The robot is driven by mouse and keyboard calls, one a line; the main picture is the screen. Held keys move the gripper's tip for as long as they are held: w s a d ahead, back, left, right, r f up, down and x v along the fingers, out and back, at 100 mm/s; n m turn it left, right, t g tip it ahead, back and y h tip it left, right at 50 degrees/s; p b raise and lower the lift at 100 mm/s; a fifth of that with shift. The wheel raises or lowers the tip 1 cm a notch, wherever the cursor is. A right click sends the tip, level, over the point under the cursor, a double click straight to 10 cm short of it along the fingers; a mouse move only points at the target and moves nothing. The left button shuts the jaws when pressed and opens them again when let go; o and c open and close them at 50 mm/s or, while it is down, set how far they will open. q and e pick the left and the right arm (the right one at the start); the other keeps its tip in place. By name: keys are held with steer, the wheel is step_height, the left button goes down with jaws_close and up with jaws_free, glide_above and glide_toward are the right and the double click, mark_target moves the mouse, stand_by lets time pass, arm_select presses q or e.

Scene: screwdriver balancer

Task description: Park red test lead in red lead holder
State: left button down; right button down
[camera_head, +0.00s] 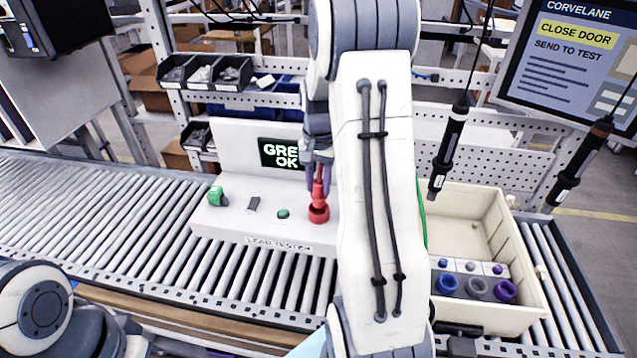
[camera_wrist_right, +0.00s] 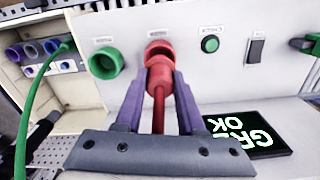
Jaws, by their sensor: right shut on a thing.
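The red test lead (camera_wrist_right: 160,85) is between the purple fingers of my right gripper (camera_wrist_right: 158,105), which is shut on it. Its front end is at the mouth of the red lead holder (camera_wrist_right: 158,48) in the right wrist view; how deep it sits cannot be told. In the head view, my right gripper (camera_head: 319,178) is just above the red holder (camera_head: 319,212) on the white lead tester, with the red lead (camera_head: 318,192) upright between them. My right arm hides the tester's right end. My left gripper is out of view.
A green holder (camera_wrist_right: 104,65) is beside the red one. The tester has a green button (camera_head: 284,213), a black switch (camera_head: 253,204) and a "GREEN OK" screen (camera_head: 281,154). A cream crate (camera_head: 520,250) with coloured sockets is at right. Two screwdrivers (camera_head: 449,145) (camera_head: 580,165) hang above it.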

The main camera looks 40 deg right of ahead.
mark_target(318, 193)
steer(key=shift+f+b, duration=1.35)
steer(key=shift+f, duration=0.7)
steer(key=shift+c, duration=2.2)
jaws_free()
steer(key=shift+r, duration=0.55)
step_height(318, 193, up, 9)
steer(key=b, duration=0.2)
steer(key=shift+r+b, duration=0.2)
steer(key=shift+b, duration=0.15)
